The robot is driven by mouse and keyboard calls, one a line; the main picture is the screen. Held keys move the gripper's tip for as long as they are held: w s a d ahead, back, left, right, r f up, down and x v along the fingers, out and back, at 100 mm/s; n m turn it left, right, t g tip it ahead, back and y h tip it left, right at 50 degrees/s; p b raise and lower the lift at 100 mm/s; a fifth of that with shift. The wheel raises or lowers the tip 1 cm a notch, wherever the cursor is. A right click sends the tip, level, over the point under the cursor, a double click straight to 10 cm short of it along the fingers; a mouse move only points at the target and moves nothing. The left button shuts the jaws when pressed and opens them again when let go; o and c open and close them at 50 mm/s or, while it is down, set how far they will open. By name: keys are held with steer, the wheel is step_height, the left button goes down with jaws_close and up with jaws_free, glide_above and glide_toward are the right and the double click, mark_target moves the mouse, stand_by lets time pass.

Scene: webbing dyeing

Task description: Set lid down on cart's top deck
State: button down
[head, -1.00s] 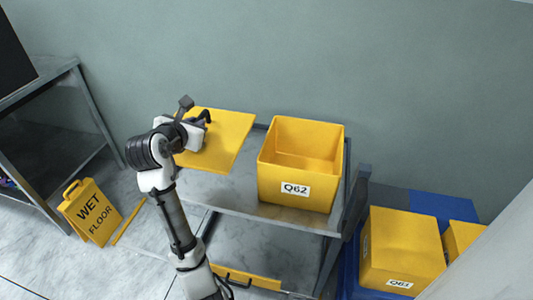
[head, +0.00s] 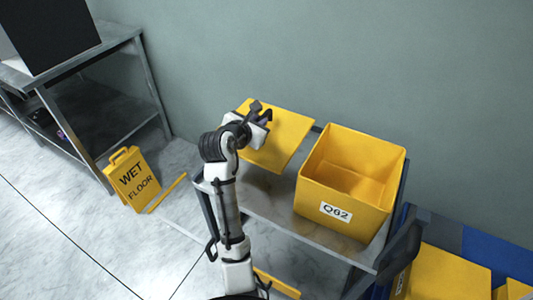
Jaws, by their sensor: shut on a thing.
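The yellow lid (head: 286,138) is a flat square panel at the left end of the cart's top deck (head: 262,191). My gripper (head: 265,117) is at the lid's left part and shut on it; the fingertips are partly hidden by the wrist. The lid looks slightly tilted, and I cannot tell whether it touches the deck. An open, empty yellow bin labelled Q62 (head: 338,212) stands on the right part of the same deck, a small gap from the lid.
A yellow wet floor sign (head: 133,180) stands on the floor at left, beside a grey shelf table (head: 110,50) bearing a black box (head: 50,30). More yellow bins (head: 445,272) are at lower right. The wall is close behind the cart. Bare deck shows in front of the lid.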

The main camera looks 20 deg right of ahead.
step_height(320, 180, down, 12)
steer(key=shift+f, duration=0.1)
stand_by(0.4)
steer(key=c, duration=1.4)
jaws_free()
steer(key=shift+f, duration=0.1)
